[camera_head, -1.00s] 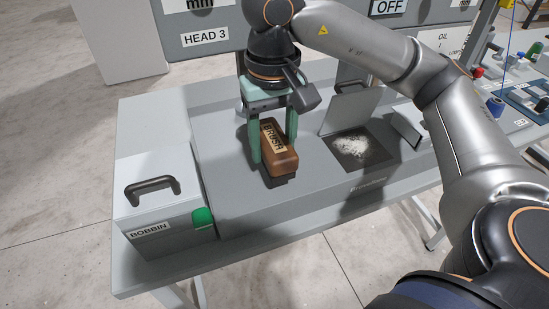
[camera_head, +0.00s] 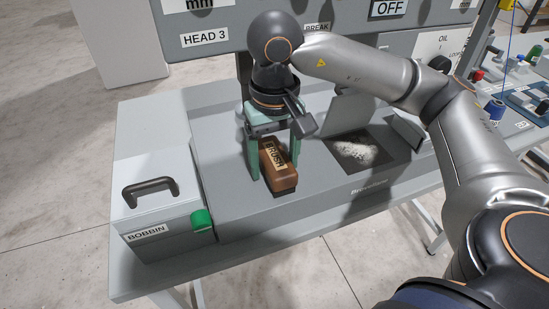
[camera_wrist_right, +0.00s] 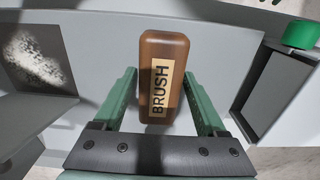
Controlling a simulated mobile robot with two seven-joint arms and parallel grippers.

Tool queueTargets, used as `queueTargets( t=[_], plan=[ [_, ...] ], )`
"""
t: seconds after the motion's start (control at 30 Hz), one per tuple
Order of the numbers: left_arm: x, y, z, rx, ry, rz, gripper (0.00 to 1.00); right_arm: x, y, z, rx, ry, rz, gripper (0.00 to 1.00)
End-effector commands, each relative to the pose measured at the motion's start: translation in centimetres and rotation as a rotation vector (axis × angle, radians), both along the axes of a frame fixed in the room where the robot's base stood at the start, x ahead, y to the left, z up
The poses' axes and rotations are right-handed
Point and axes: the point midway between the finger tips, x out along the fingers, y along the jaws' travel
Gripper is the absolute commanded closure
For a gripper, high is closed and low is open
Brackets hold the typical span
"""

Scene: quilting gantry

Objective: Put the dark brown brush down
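The dark brown brush (camera_head: 279,174) has a pale label reading BRUSH. It stands low over the grey worktop, near the middle of the raised grey bed, and I cannot tell for certain whether its underside touches the surface. My right gripper (camera_head: 272,170), with green fingers, points down and has one finger along each long side of the brush. My left gripper is not in view.
A grey BOBBIN box (camera_head: 158,205) with a black handle and green tab stands left. A dark square patch with white fluff (camera_head: 357,151) lies right, near an upright grey plate (camera_head: 345,118). The HEAD 3 panel (camera_head: 220,35) rises behind. Bed surface in front is narrow.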

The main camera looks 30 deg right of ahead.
Motion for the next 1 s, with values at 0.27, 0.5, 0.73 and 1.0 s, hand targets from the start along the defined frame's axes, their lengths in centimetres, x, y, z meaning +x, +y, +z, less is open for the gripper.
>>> queueTargets(
  t=[0.27, 0.5, 0.73, 1.0],
  plan=[
    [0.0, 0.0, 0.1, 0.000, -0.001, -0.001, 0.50, 0.0, 0.0, 0.0, 0.000, 0.000, 0.000, 0.13],
    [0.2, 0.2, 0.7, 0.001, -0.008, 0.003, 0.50, 0.1, 0.0, 1.1, 0.001, -0.003, 0.000, 0.13],
    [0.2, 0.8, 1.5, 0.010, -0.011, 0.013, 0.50, 0.1, 0.0, 6.4, 0.002, -0.007, -0.002, 0.13],
    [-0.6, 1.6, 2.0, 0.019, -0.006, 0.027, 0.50, 0.0, 0.0, 11.0, -0.001, -0.003, -0.001, 0.13]
  ],
)
